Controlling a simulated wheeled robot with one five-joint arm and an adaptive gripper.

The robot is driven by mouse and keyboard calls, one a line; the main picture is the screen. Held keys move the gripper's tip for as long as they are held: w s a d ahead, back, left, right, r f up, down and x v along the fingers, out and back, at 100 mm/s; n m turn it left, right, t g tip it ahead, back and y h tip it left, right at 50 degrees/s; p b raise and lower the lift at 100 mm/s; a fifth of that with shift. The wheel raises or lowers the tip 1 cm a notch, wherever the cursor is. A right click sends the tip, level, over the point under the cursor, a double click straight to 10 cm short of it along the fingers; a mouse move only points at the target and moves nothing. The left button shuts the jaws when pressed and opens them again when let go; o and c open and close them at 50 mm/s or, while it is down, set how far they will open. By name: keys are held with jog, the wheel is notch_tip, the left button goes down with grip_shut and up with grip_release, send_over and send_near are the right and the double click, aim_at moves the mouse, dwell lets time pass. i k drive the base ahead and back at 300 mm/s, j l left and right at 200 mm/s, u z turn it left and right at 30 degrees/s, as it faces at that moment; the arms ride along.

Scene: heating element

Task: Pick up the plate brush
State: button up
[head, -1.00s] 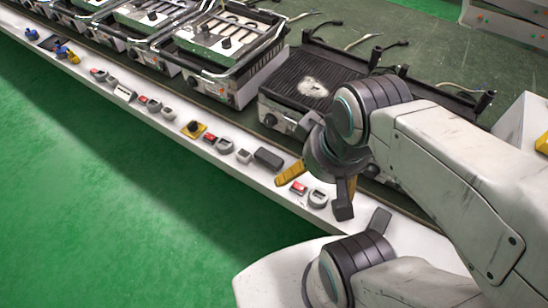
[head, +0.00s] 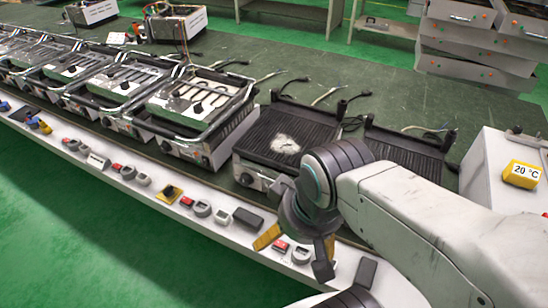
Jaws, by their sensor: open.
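I cannot clearly identify the plate brush in the head view. A dark oblong block (head: 248,219) and a yellow piece (head: 267,237) lie close together on the white front ledge, left of my gripper. Another yellow piece (head: 331,246) shows partly behind my gripper. My gripper (head: 316,240) hangs over the ledge in front of the grill. It is open, and I see nothing held in it. It hides part of the ledge, and my arm covers the ledge further right.
A grill plate (head: 283,140) with a white patch stands behind my gripper, with another dark plate (head: 405,155) beside it. Several grills line the bench to the left. Small switches and parts lie along the ledge (head: 215,232). A yellow 20 °C display (head: 522,174) is at the right.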

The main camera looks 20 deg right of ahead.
aim_at(242, 216)
jog(key=i+j+u, duration=0.2)
jog(key=u, duration=0.25)
jog(key=i+j+u, duration=0.1)
jog(key=i+u, duration=0.2)
jog(key=u, duration=0.15)
jog(key=i+u, duration=0.25)
jog(key=u, duration=0.15)
jog(key=i+u, duration=0.3)
jog(key=u, duration=0.15)
